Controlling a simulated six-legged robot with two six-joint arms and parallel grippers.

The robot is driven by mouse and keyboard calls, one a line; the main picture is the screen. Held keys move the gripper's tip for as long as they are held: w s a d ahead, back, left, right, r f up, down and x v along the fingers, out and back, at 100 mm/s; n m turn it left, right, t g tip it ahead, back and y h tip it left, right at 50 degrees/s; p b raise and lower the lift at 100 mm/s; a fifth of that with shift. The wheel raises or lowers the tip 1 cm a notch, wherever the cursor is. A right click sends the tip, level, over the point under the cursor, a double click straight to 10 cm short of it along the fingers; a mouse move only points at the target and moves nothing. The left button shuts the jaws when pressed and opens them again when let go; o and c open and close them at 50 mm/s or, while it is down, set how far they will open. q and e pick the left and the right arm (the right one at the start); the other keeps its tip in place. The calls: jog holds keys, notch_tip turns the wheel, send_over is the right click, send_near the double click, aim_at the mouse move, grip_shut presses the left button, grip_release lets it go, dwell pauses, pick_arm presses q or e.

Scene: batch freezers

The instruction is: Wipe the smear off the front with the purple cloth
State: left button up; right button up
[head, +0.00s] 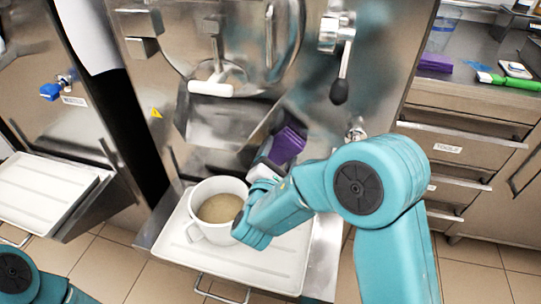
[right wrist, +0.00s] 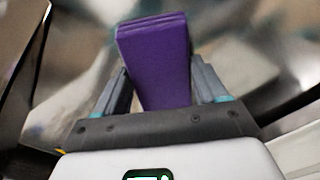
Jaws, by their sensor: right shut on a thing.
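The purple cloth (head: 287,143) is a folded pad in my right gripper (head: 272,148), below the machine's spout and close to the steel front (head: 330,110). The right wrist view shows the cloth (right wrist: 155,60) between the two fingers of my right gripper (right wrist: 160,88), which is shut on it. I cannot tell whether the cloth touches the steel. No smear can be told apart from the blurred reflections on the front. My left arm shows only as a teal link at the bottom left; its gripper is out of view.
A white pot (head: 190,232) of beige liquid stands on the white tray (head: 270,262) under the spout, beside my right forearm. A black-knobbed lever (head: 340,88) hangs above. Another tray (head: 45,190) is at left. A counter (head: 470,75) with drawers is at right, holding another purple item (head: 435,62).

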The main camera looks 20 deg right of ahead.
jog(key=shift+s+d, duration=0.4)
jog(key=shift+d, duration=0.15)
jog(key=shift+w+b, duration=0.1)
jog(key=shift+b, duration=0.5)
jog(key=shift+w+a, duration=0.1)
jog(key=shift+a, duration=0.05)
jog(key=w+a, duration=0.2)
jog(key=a, duration=0.1)
jog(key=shift+b, duration=0.35)
jog(key=shift+b+v, duration=1.1)
jog(key=shift+v, duration=1.9)
